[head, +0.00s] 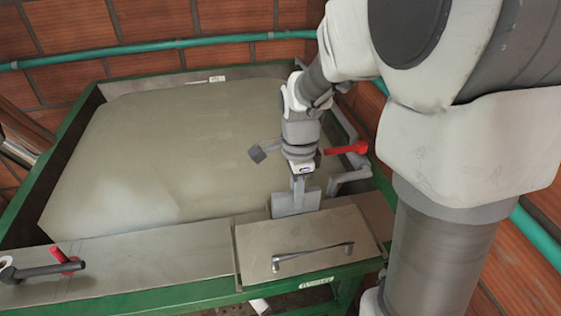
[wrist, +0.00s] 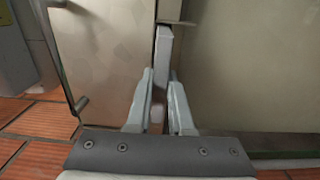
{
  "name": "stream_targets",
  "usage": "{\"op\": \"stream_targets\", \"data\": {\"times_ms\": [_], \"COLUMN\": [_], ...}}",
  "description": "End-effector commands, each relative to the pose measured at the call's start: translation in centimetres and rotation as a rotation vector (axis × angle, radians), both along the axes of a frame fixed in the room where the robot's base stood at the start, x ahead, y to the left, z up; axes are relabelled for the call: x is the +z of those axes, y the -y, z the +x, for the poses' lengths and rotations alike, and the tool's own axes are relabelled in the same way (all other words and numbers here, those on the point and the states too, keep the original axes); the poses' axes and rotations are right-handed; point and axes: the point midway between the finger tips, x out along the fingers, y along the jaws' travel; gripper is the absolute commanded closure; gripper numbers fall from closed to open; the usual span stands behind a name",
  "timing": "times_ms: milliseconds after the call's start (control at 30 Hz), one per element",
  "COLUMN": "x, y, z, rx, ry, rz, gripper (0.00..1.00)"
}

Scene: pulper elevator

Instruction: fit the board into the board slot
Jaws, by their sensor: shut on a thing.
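The board (head: 296,203) is a flat grey plate, upright at the front right of the tank, just behind the front ledge. My gripper (head: 299,184) reaches down from above and is shut on its upper part. In the wrist view the board (wrist: 163,48) shows nearly edge-on, as a pale bar between the two fingers of my gripper (wrist: 161,76). Its far end is close to a thin metal edge; I cannot tell whether they touch. The board slot cannot be made out clearly, and the board's lower edge is hidden, so I cannot tell whether it is inside a slot.
A metal cover with a bar handle (head: 312,256) lies in front of the board. A red-handled valve (head: 346,149) and grey pipe (head: 350,178) stand close right of my gripper. The wide tank (head: 165,238) lies left, with another red handle (head: 67,259) at front left.

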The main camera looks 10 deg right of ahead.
Motion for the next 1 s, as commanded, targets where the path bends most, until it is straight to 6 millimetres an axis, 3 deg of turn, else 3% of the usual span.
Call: {"op": "stream_targets", "data": {"times_ms": [467,500,633,1000], "x": [-1.29,-1.15,-1.13,-0.61], "y": [0.01,0.01,0.01,0.01], "z": [-0.01,-0.02,-0.02,-0.01], "rx": [0.0,0.0,0.0,0.0], "ry": [0.001,0.0,0.0,0.001], "rz": [0.0,0.0,0.0,0.0], "gripper": [1.0,0.73,0.5,0.5]}}
